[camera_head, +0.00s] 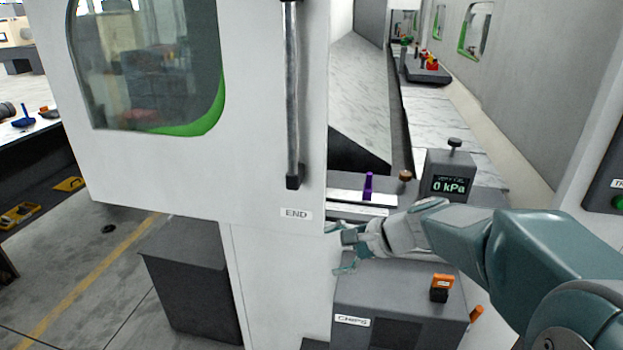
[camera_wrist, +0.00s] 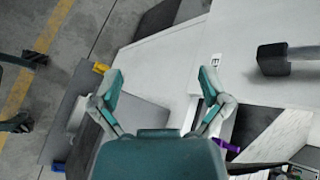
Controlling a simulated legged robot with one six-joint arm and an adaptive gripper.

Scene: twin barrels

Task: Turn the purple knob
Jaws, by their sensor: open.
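The purple knob (camera_head: 368,186) stands upright as a thin post on a pale ledge right of the white machine's END label. In the wrist view the purple part (camera_wrist: 226,146) shows just right of my gripper, partly hidden behind its right finger. My gripper (camera_head: 343,250) is below and slightly left of the knob in the head view, apart from it. In the wrist view my gripper (camera_wrist: 162,75) has its two fingers spread wide with nothing between them.
A grey box (camera_head: 449,170) reading 0 kPa, with a black knob on top, stands right of a brown knob (camera_head: 405,176). A CHIPS box (camera_head: 390,290) with an orange switch (camera_head: 441,283) sits below my arm. The white machine door (camera_head: 250,170) has a vertical handle (camera_head: 291,100).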

